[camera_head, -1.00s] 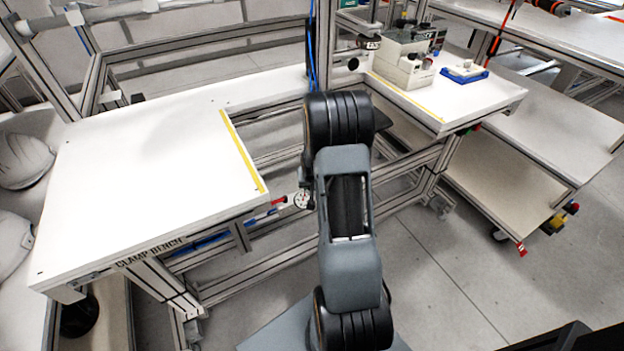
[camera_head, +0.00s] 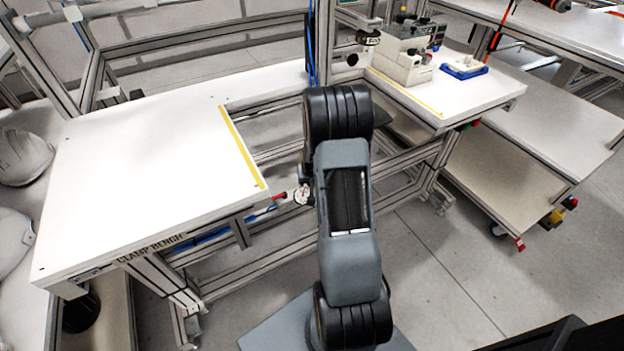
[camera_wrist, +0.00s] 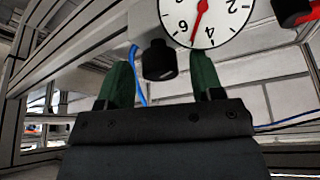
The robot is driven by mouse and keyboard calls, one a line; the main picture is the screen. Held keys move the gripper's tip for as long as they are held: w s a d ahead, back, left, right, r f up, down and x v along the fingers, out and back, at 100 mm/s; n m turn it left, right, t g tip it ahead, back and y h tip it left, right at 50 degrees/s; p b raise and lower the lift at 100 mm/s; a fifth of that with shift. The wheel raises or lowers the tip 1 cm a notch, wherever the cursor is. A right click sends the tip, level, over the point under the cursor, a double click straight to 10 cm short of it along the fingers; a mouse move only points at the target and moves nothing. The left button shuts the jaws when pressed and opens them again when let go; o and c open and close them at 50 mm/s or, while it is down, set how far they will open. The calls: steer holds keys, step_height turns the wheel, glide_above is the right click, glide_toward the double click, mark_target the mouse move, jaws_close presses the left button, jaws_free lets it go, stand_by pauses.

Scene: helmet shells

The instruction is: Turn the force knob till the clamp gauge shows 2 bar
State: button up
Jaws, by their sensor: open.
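The clamp gauge (camera_wrist: 182,18) is a white dial with black numerals and a red needle, cut off by the top edge of the wrist view. The needle runs downward near the lower numerals; I cannot read an exact value. In the head view the gauge (camera_head: 301,195) is small, beside my arm under the bench edge. A black knob (camera_wrist: 158,64), apparently the force knob, hangs below and left of the dial in the wrist view. My gripper (camera_wrist: 162,68) is open, its green fingers either side of the knob in the picture; contact is not clear. My arm hides the gripper in the head view.
The white clamp bench (camera_head: 140,170) has a yellow strip along its right edge. A red-ended part (camera_head: 279,196) sticks out left of the gauge and also shows in the wrist view (camera_wrist: 295,10). A blue hose (camera_wrist: 137,75) runs behind the knob. Frame rails surround this area.

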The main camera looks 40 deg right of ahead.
steer(key=p+v, duration=0.3)
steer(key=v, duration=1.1)
steer(key=shift+f, duration=0.15)
